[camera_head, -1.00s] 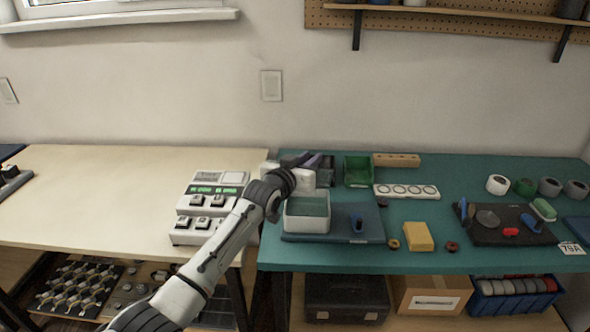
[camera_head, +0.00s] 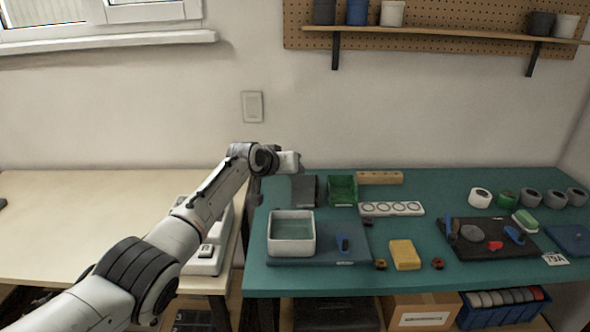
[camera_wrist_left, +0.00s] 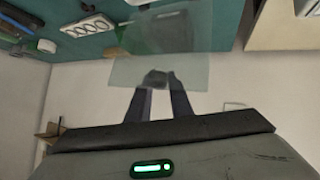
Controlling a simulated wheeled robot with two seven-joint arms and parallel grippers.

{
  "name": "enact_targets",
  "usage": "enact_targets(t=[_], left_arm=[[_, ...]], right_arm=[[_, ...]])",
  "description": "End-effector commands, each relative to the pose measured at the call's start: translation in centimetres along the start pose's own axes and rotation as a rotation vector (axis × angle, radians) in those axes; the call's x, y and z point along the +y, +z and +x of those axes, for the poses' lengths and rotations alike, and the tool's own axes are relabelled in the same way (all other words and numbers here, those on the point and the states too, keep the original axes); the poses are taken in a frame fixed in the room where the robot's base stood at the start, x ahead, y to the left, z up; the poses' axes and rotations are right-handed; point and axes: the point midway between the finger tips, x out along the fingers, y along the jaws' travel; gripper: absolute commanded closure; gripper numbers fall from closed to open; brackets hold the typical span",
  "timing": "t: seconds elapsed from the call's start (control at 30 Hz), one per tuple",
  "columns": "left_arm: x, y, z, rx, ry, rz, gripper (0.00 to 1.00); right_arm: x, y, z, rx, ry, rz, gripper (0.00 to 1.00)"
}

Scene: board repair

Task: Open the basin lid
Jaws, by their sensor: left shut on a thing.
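The white basin (camera_head: 268,240) sits on a blue mat (camera_head: 355,240) at the left of the green table, and its greenish inside shows from above. In the left wrist view, my left gripper (camera_wrist_left: 155,82) is shut on the small dark knob (camera_wrist_left: 155,75) of a clear, see-through lid (camera_wrist_left: 192,72). In the head view, my left arm reaches up and the wrist is behind and above the basin. The lid is hard to make out there, and the fingers are hidden. My right gripper is not in view.
A dark box (camera_head: 304,190) and a green bin (camera_head: 342,190) stand behind the basin. A white device (camera_head: 206,262) is partly hidden by my arm on the pale table.

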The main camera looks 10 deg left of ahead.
Motion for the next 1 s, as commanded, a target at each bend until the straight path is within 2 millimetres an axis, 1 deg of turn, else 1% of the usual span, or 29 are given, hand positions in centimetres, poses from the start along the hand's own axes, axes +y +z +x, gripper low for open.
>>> enact_targets(t=[0.03, 0.23, 0.27, 0.3, 0.37, 0.8, 1.0], left_arm=[[-0.7, 1.4, 0.4, -0.03, -0.011, -0.003, 1.0], [-0.7, 1.5, 0.4, -0.03, -0.012, -0.003, 1.0], [-0.7, 1.5, 0.4, -0.03, -0.012, -0.002, 0.79], [-0.7, 1.5, 0.4, -0.03, -0.012, -0.002, 0.72], [-0.7, 1.4, 0.4, -0.029, -0.011, -0.002, 0.64], [-0.3, 0.7, 0.1, -0.016, -0.005, -0.001, 0.64], [-0.2, 0.5, -0.8, -0.014, -0.003, -0.001, 0.64]], right_arm=[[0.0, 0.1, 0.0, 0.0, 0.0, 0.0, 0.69], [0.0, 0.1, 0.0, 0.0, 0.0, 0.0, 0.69], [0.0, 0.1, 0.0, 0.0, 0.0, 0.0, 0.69], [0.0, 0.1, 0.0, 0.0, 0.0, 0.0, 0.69], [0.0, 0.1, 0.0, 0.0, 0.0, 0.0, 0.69], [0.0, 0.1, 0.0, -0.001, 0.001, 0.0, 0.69], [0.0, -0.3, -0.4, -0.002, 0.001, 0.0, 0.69]])
